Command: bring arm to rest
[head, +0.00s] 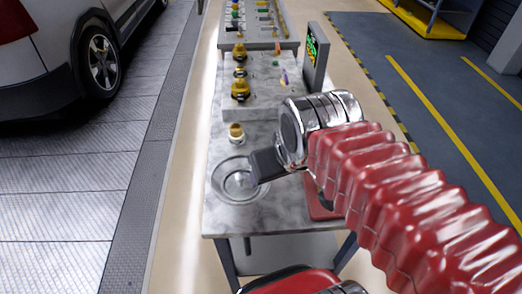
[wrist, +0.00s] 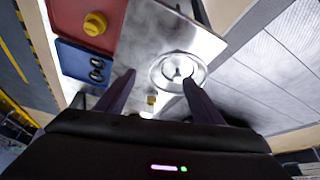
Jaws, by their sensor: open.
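My gripper (head: 262,168) is in the head view above the near end of the grey workbench (head: 225,215), beside a round clear dish (head: 238,190). In the wrist view my gripper (wrist: 158,78) has its two dark fingers apart, with nothing held between them. The dish (wrist: 178,72) shows there close to the right fingertip; I cannot tell the height gap. My red ribbed arm reaches in from the right in the head view and hides part of the bench.
A brass-coloured cap (head: 236,131) stands behind the dish. Yellow-and-dark fittings (head: 240,88) and a small screen (head: 315,55) stand farther back. The wrist view shows a red tray (wrist: 70,20) with a yellow knob (wrist: 95,23) and a blue tray (wrist: 75,57). A car (head: 50,60) stands left.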

